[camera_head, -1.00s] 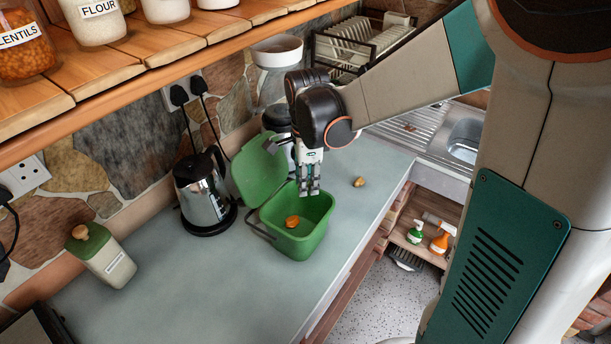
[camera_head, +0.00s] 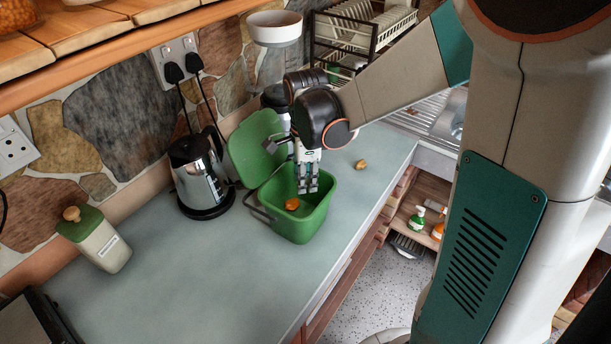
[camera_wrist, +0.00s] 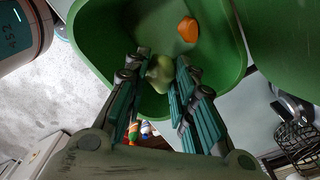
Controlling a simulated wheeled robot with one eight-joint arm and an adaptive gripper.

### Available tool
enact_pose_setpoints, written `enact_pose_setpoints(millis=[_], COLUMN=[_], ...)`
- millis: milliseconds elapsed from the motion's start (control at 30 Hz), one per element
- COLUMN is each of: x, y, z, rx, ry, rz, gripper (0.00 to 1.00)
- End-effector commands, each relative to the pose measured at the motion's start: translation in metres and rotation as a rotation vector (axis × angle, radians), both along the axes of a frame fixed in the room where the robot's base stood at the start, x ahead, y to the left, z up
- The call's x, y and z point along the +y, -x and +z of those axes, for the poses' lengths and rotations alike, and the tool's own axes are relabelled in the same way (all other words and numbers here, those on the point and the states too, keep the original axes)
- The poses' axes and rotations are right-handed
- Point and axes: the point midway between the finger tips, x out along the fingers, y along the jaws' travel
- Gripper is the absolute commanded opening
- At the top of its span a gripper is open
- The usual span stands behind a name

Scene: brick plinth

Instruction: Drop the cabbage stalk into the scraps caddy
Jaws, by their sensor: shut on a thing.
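The green scraps caddy (camera_head: 301,226) stands on the counter with its lid (camera_head: 257,147) swung open toward the wall. My gripper (camera_head: 308,188) points down at the caddy's open mouth, its fingertips at about rim height or just inside. In the wrist view my gripper (camera_wrist: 160,80) is shut on the pale green cabbage stalk (camera_wrist: 160,72), with the caddy's inside behind it. The fingers hide the stalk in the head view. An orange scrap (camera_head: 292,204) lies inside the caddy; it also shows in the wrist view (camera_wrist: 187,29).
A steel kettle (camera_head: 202,178) stands left of the caddy near the wall. A white canister with a green lid (camera_head: 103,246) is farther left. A small brown lump (camera_head: 361,164) lies on the counter (camera_head: 190,275) to the right. A dish rack (camera_head: 362,28) stands at the back.

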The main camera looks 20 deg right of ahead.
Motion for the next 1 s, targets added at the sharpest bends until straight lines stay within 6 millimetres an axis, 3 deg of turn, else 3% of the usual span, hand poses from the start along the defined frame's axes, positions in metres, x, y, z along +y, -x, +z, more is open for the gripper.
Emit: enact_pose_setpoints(millis=[67,100,200,533,667,1000], x=[0.000,0.000,0.000,0.000,0.000,0.000], y=[0.000,0.000,0.000,0.000,0.000,0.000], z=[0.001,0.001,0.001,0.002,0.011,0.072], rx=[0.000,0.000,0.000,0.000,0.000,0.000], ry=[0.000,0.000,0.000,0.000,0.000,0.000], rz=[0.000,0.000,0.000,0.000,0.000,0.000], gripper=[0.12,0.31,0.48,0.48,0.48,0.48])
